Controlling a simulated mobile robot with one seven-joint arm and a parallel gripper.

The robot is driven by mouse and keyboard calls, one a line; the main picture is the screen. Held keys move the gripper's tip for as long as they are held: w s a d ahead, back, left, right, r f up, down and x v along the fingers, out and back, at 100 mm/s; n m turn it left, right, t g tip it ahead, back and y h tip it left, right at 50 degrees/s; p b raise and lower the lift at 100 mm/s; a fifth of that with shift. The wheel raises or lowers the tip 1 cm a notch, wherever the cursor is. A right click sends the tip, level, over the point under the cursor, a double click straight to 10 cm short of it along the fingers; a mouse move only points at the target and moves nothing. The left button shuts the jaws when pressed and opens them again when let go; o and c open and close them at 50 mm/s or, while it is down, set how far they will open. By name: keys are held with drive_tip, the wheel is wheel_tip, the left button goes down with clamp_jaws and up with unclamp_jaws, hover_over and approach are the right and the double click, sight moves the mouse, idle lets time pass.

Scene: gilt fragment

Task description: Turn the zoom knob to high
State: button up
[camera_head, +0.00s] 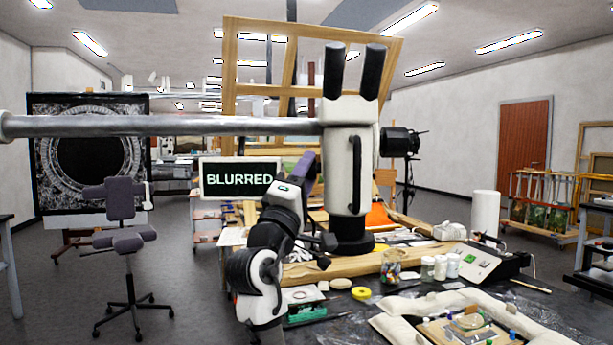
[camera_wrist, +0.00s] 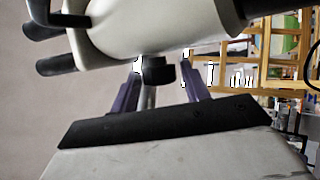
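The microscope (camera_head: 350,165) has a white body with two black eyepieces, and it hangs on a long horizontal metal arm. In the wrist view its white head (camera_wrist: 150,28) fills the top. A small dark knob (camera_wrist: 157,71), which looks like the zoom knob, sticks out below it. My gripper (camera_wrist: 162,66) has purple fingers spread either side of this knob, apparently with gaps. It is open. In the head view my gripper (camera_head: 308,170) is just left of the microscope body, and the knob cannot be made out there. A screen (camera_head: 240,179) reads "BLURRED".
The black worktable (camera_head: 350,310) holds small jars (camera_head: 440,268), a yellow tape roll (camera_head: 361,293), a control box (camera_head: 485,262) and a padded frame (camera_head: 400,322). A purple chair (camera_head: 122,240) stands at left. Wooden easel frames (camera_head: 230,70) rise behind the microscope. Floor is clear around the chair.

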drive_tip(key=shift+o, duration=0.9)
drive_tip(key=b+v, duration=0.4)
drive_tip(key=v, duration=1)
